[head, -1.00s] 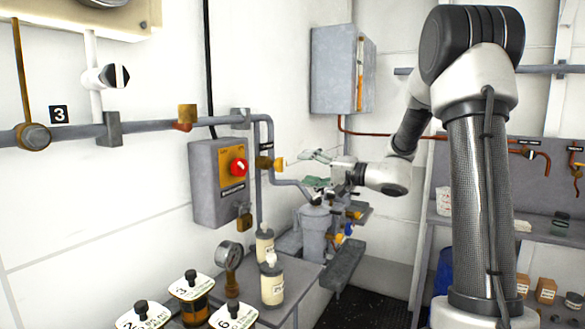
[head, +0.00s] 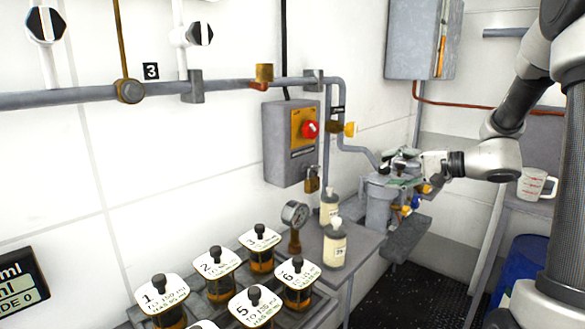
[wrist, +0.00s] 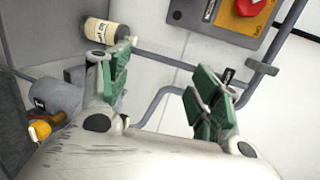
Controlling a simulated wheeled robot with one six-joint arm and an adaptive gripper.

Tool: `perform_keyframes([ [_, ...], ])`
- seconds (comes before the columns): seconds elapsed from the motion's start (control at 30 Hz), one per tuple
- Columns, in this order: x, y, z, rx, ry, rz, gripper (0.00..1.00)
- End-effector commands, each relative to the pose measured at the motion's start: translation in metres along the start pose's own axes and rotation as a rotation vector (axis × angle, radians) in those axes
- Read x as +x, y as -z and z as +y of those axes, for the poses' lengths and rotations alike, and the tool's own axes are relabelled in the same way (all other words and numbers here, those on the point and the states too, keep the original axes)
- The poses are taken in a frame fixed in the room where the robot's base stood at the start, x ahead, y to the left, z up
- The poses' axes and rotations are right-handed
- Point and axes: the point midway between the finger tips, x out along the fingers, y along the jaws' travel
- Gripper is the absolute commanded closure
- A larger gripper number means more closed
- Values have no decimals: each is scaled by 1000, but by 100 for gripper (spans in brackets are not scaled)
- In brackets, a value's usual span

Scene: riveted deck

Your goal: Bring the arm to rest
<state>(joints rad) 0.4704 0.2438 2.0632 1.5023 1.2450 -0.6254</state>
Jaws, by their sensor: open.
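My gripper (head: 400,168) is at the right of the head view, held out to the left from my arm, above a grey cylindrical unit (head: 378,207). In the wrist view its two green-padded fingers (wrist: 160,95) stand wide apart with nothing between them but a grey pipe and white wall behind. My arm reaches in from the right edge of the head view, bent at the elbow, clear of the wall.
A grey switch box with a red knob (head: 310,130) and padlock hangs on the wall left of my gripper. Pump bottles (head: 334,246), a gauge (head: 294,214) and numbered lidded jars (head: 215,262) stand below. A measuring jug (head: 536,184) sits at right.

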Motion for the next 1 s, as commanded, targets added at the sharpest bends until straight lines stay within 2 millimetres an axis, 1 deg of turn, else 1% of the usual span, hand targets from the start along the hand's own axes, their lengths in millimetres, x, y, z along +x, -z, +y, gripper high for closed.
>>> perform_keyframes([
  [0.03, -12, -21, 25, 36, -107, -42, 37],
  [0.07, -21, -37, 40, 52, -186, -72, 37],
  [0.1, -35, -58, 57, 59, -292, -106, 37],
  [0.17, -60, -87, 79, 45, -449, -147, 37],
  [0.2, -78, -104, 91, 22, -552, -166, 37],
  [0.23, -93, -115, 98, -6, -627, -177, 37],
  [0.27, -108, -124, 104, -39, -702, -183, 37],
  [0.3, -127, -135, 110, -89, -794, -186, 37],
  [0.37, -155, -146, 115, -176, -913, -181, 37],
  [0.4, -171, -151, 116, -241, -981, -173, 37],
  [0.5, -205, -159, 111, -422, -1112, -146, 37],
  [0.53, -213, -161, 109, -477, -1139, -138, 37],
  [0.6, -226, -166, 101, -602, -1181, -124, 37],
  [0.7, -234, -175, 91, -729, -1188, -106, 37],
  [0.8, -232, -184, 79, -799, -1151, -84, 37],
  [0.9, -229, -189, 71, -842, -1127, -74, 37],
  [1.0, -226, -190, 70, -854, -1121, -81, 37],
])
